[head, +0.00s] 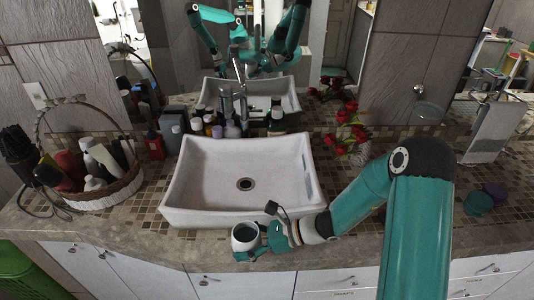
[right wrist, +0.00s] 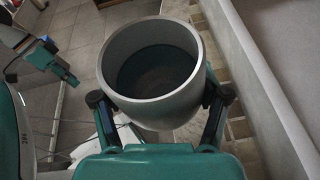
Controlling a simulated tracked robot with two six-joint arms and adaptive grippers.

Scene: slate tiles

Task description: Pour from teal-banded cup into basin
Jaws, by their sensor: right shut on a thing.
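A pale grey cup (head: 244,240) is held in my right gripper (head: 262,241) over the counter's front edge, just in front of the white basin (head: 171,190). The cup looks about upright, outside the basin's front rim. In the right wrist view the fingers close on both sides of the cup (right wrist: 152,118). Its inside is dark teal; I cannot tell how full it is. No teal band shows clearly. The basin looks empty, with a drain in the middle. A teal and dark arm part at the left of the right wrist view seems to be my left gripper (right wrist: 58,66); its jaws are unclear.
A wicker basket (head: 110,196) of bottles stands left of the basin. Several bottles and jars (head: 225,127) stand behind it by the faucet (head: 242,105). Red roses (head: 347,130) stand at the back right. Two round items (head: 478,203) lie far right. A mirror backs the counter.

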